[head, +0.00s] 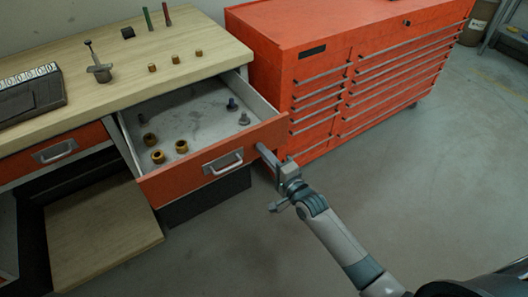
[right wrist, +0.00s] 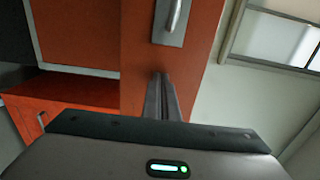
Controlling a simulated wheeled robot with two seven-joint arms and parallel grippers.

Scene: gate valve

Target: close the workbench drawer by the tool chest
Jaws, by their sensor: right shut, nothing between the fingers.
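The workbench drawer (head: 215,160) has an orange front and stands pulled out from the bench beside the tool chest (head: 320,60). Its metal handle (head: 223,163) is in the middle of the front; it also shows at the top of the right wrist view (right wrist: 173,20). My right gripper (head: 263,151) is shut and empty, its fingers pointing at the right end of the drawer front. In the right wrist view the closed fingers (right wrist: 162,90) overlap the orange front, beside the handle. Whether the tips touch it, I cannot tell. My left gripper is not in view.
Inside the drawer lie several brass nuts (head: 158,156) and dark bolts (head: 244,118). The wooden benchtop (head: 120,70) carries small parts and a dark device (head: 30,92). A second, closed drawer (head: 55,150) is at left. Grey floor (head: 430,170) is clear at right.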

